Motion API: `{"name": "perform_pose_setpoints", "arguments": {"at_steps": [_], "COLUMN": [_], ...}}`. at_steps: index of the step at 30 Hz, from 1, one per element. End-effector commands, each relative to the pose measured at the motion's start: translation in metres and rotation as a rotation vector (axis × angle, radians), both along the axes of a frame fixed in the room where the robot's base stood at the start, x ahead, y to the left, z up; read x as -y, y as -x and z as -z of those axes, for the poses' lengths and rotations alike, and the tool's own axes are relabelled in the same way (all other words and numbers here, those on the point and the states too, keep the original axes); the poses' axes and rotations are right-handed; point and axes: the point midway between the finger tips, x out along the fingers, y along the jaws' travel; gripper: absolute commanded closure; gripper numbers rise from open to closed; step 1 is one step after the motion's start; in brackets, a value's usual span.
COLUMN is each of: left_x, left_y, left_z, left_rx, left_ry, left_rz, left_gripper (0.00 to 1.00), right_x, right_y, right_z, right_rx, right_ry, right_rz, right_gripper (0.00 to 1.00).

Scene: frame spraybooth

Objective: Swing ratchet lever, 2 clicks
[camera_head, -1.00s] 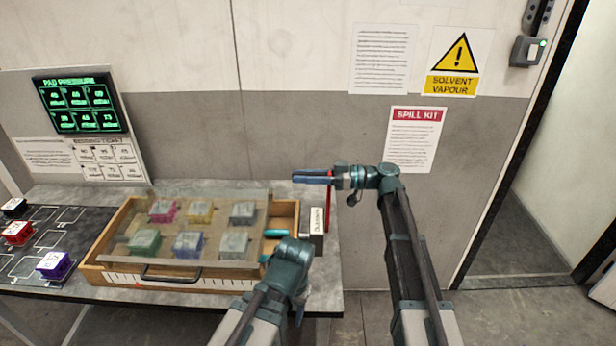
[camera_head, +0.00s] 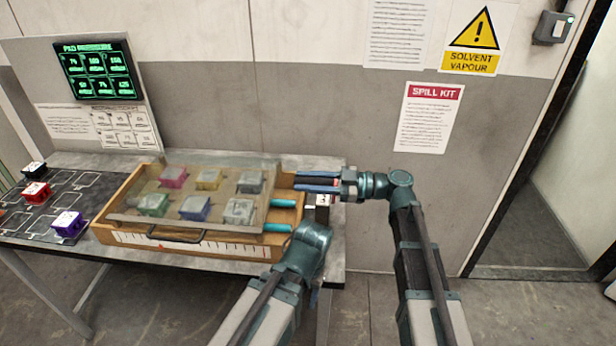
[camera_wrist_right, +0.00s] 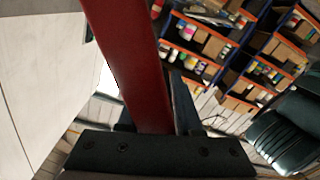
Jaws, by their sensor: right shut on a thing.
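My right gripper (camera_head: 320,183) reaches in from the right, level, above the right end of the table. In the right wrist view the red lever (camera_wrist_right: 130,65) runs as a broad bar from the top edge down into the jaws. The ratchet's body is mostly hidden behind the gripper; a small labelled block (camera_head: 322,200) shows just below it. My left arm's dark teal link shows in front of the table, but its gripper cannot be made out.
A wooden tray (camera_head: 110,237) with a clear cover over coloured blocks stands left of the gripper. Two teal rods lie at its right end. A dark mat (camera_head: 92,192) with coloured blocks lies further left. The wall stands close behind; the floor at right is open.

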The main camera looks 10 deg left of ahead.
Motion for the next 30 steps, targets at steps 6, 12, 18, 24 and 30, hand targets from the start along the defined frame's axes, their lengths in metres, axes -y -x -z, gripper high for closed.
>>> {"name": "perform_pose_setpoints", "arguments": {"at_steps": [6, 12, 18, 24, 30], "left_x": [0.0000, 0.0000, 0.0000, 0.0000, 0.0000], "left_y": [0.0000, 0.0000, 0.0000, 0.0000, 0.0000], "left_z": [0.0023, 0.0022, 0.0022, 0.0020, 0.0019], "left_rx": [0.000, 0.000, 0.000, 0.000, 0.000], "left_ry": [0.000, 0.000, 0.000, 0.000, 0.000], "left_rz": [0.000, 0.000, 0.000, 0.000, 0.000], "left_gripper": [0.43, 0.43, 0.43, 0.43, 0.43], "right_x": [0.0003, 0.0003, 0.0003, 0.0002, 0.0055], "right_y": [0.0028, 0.0026, 0.0023, 0.0024, 0.0020], "right_z": [0.0033, 0.0034, 0.0032, 0.0026, 0.0023], "right_rx": [-0.007, -0.007, -0.006, -0.004, -0.003], "right_ry": [0.004, 0.005, 0.004, 0.003, 0.002], "right_rz": [0.000, 0.001, 0.001, 0.001, 0.002], "right_gripper": [1.00, 1.00, 0.47, 0.43, 0.43]}}
